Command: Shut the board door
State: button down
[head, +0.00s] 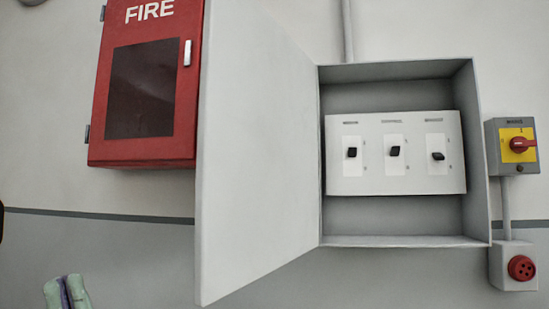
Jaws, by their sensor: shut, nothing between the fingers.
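The board door (255,160) is a plain light-grey panel. It stands wide open, hinged at the left side of a grey wall box (400,243) and swung out to the left towards me. Its free edge is on the left and overlaps the view of the red fire cabinet. Inside the box, a white panel (395,187) carries several labels and 3 black switches. What looks like my gripper (66,292), pale green with a purple strip, is at the bottom left. It is shut and empty, below and left of the door and apart from it in the picture.
The red fire cabinet (145,85) is on the wall left of the door. A yellow switch box with a red knob (518,146) and a grey box with a red socket (520,268) are right of the board. A conduit (347,30) runs above it. The box front is unobstructed.

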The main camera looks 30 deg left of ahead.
aim_at(256, 202)
jog(key=i+j+z, duration=0.1)
jog(key=j, duration=0.4)
jog(key=i+j, duration=0.15)
jog(key=j, duration=0.35)
jog(key=i+j+z, duration=0.15)
jog(key=j, duration=0.9)
jog(key=i+z, duration=0.05)
